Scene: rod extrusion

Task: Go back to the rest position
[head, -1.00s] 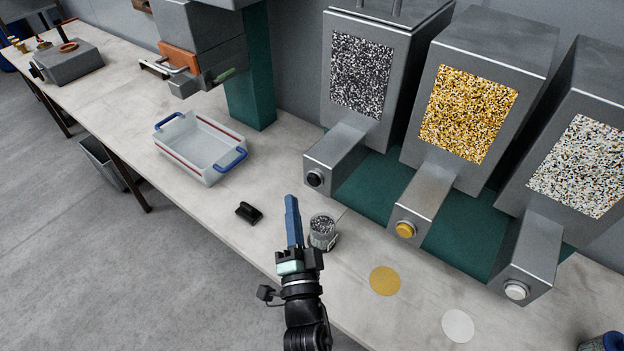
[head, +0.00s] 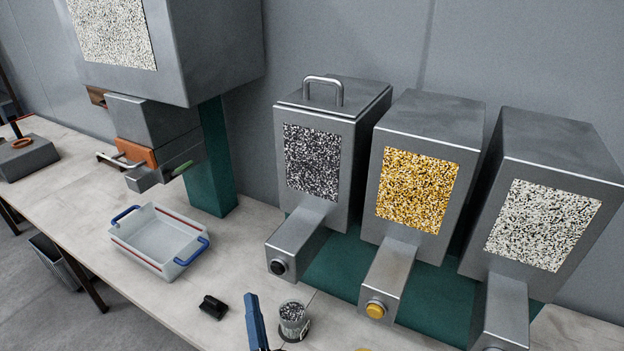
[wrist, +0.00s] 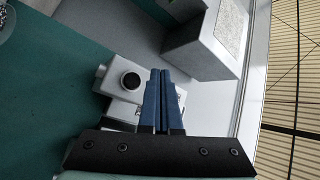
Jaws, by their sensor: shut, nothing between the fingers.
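My gripper (head: 256,320) shows at the bottom edge of the head view, with its blue fingers pointing up. In the wrist view the two blue fingers (wrist: 164,90) lie together with nothing between them. A glass jar of dark granules (head: 293,320) stands on the table just right of the fingers, apart from them. In the wrist view a dispenser spout with a black button (wrist: 132,81) lies beyond the fingertips. The rest of my arm is below the head view's edge.
Three hoppers with dark (head: 312,162), yellow (head: 417,190) and white (head: 541,224) granules stand along the back right. A white bin with blue handles (head: 140,255) and a small black object (head: 213,307) are on the table. A grey machine (head: 152,125) overhangs the left.

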